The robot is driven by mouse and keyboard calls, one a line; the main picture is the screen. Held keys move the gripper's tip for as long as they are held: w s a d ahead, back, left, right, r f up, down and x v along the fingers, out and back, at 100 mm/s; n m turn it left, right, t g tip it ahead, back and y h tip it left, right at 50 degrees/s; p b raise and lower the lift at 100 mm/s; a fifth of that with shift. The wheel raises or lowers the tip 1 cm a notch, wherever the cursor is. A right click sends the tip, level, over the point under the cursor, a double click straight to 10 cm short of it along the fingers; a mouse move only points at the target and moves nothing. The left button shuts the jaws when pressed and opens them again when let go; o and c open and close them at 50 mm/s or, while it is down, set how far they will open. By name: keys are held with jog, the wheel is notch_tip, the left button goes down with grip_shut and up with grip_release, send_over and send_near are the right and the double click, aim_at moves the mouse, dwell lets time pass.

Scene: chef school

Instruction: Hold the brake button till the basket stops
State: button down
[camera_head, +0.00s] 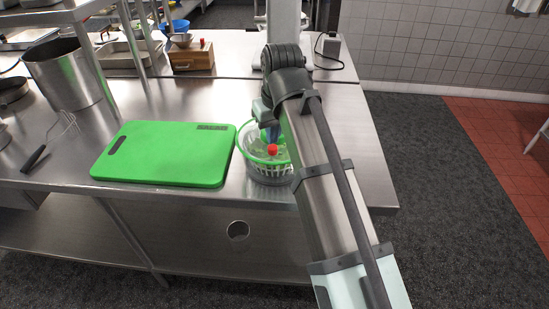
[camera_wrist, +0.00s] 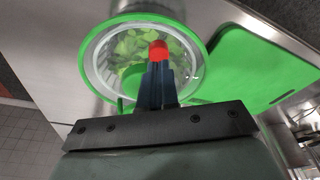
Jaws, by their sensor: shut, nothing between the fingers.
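The salad spinner stands at the table's front edge. Its green rim (camera_head: 243,146) circles a white slotted basket (camera_head: 268,171) with green leaves inside, seen in the wrist view (camera_wrist: 125,45). A red button (camera_head: 272,149) shows at the spinner; it also shows in the wrist view (camera_wrist: 159,49), just beyond my fingertips. My gripper (camera_wrist: 157,72) is shut and empty, pointing down over the spinner. I cannot tell whether the fingertips touch the button, nor whether the basket is turning. My arm hides the spinner's right side in the head view.
A green cutting board (camera_head: 165,153) lies close to the left of the spinner. A whisk (camera_head: 55,139) and a steel pot (camera_head: 66,75) are farther left. A wooden box (camera_head: 192,58) stands at the back. The steel table (camera_head: 355,130) is bare on the right.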

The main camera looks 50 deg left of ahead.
jog(key=shift+f, duration=0.2)
jog(key=shift+f, duration=0.85)
dwell(1.0)
jog(key=shift+r, duration=3.55)
